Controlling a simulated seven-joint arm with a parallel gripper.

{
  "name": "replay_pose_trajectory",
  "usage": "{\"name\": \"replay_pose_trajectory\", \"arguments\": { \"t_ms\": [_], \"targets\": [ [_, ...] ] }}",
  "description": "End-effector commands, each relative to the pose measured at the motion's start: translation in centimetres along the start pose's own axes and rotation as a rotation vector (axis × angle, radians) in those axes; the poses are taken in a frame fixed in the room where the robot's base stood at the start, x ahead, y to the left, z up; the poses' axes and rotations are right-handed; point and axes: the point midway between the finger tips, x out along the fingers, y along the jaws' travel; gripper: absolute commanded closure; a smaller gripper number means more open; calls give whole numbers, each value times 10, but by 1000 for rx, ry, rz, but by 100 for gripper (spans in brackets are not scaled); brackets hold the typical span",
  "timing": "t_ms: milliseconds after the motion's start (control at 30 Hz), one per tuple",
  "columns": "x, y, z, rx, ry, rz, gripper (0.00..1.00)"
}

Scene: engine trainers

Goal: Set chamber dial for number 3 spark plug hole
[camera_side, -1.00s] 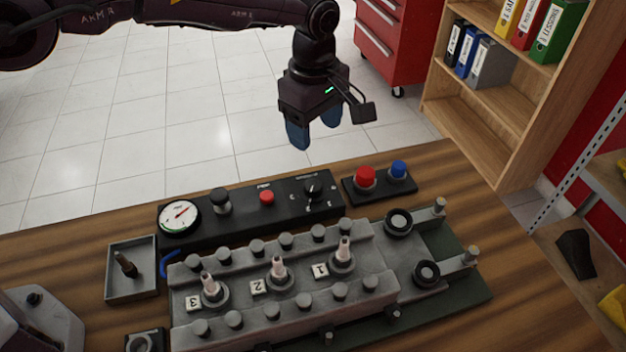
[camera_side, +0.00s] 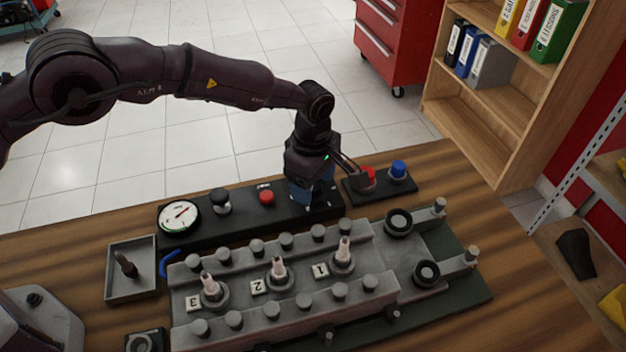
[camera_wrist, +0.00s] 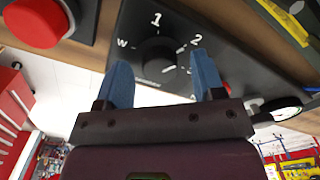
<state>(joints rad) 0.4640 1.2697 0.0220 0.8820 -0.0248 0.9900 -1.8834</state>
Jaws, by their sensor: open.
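The chamber dial (camera_wrist: 158,54) is a dark round knob on a black panel, with W, 1 and 2 legible around it and a further mark partly legible at right. I cannot tell which mark its pointer faces. My gripper (camera_side: 313,197) is over the right end of the panel and hides the dial in the side view. In the wrist view my gripper (camera_wrist: 164,72) is open, a blue finger on either side of the knob; contact cannot be told. The number 3 label (camera_side: 193,302) lies beside a spark plug (camera_side: 209,285) at the engine block's left end.
A gauge (camera_side: 179,216), a black knob (camera_side: 220,201) and a red button (camera_side: 267,197) sit along the panel left of my gripper. A box with red (camera_side: 369,180) and blue (camera_side: 398,169) buttons stands close on its right. The engine block (camera_side: 300,283) lies in front.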

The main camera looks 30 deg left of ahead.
Motion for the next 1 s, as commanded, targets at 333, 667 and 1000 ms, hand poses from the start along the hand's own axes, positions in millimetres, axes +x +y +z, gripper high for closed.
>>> {"name": "replay_pose_trajectory", "arguments": {
  "t_ms": [333,667,1000],
  "targets": [
    [4,0,0,0,0,0,40],
    [3,0,0,2,0,0,87],
    [3,0,0,94,0,0,87]
  ]
}}
